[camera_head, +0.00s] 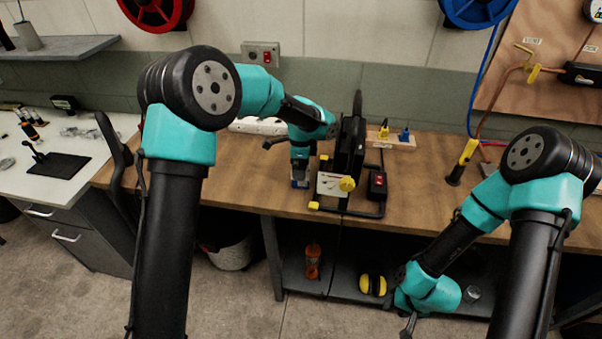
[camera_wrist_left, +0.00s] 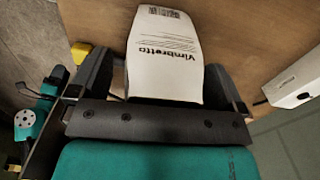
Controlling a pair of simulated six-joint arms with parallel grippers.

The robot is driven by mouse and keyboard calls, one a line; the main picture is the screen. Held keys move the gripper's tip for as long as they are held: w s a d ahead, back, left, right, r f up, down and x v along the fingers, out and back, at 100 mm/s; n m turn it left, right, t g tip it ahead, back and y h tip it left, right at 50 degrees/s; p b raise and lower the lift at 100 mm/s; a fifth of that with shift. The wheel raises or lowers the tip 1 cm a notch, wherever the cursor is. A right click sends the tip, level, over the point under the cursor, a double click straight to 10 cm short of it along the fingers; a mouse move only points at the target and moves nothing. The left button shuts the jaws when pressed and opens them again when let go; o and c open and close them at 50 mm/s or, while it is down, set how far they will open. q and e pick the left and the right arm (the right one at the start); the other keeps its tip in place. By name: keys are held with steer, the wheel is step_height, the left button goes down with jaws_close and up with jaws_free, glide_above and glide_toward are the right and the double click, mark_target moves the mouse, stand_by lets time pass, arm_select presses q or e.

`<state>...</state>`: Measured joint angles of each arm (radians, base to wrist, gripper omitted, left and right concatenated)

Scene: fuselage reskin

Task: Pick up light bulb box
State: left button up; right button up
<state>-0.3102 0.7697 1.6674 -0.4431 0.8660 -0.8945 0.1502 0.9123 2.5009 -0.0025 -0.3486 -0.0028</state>
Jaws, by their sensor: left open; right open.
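The light bulb box, a white carton with black "Vimbretto" lettering (camera_wrist_left: 165,55), stands on the wooden bench in the left wrist view. My left gripper (camera_wrist_left: 158,82) is open, with one finger on each side of the box; I cannot tell whether they touch it. My right gripper (camera_head: 408,328) is open and empty, low in front of the bench by the bottom edge of the head view.
A black machine with yellow knobs (camera_head: 345,150) stands just right of my left gripper. A white power strip (camera_head: 258,126) lies behind. Yellow and blue fittings (camera_head: 392,137) sit on a small board farther right.

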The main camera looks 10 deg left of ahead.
arm_select(q)
steer(key=c, duration=1)
steer(key=shift+r, duration=0.15)
steer(key=s+r, duration=0.1)
steer(key=s, duration=0.4)
steer(key=s+d+r, duration=0.1)
steer(key=s+r, duration=0.1)
steer(key=s, duration=0.3)
steer(key=s+d+r, duration=0.1)
steer(key=s, duration=0.5)
steer(key=shift+d+r, duration=0.25)
steer(key=shift+r, duration=0.1)
steer(key=shift+w, duration=0.1)
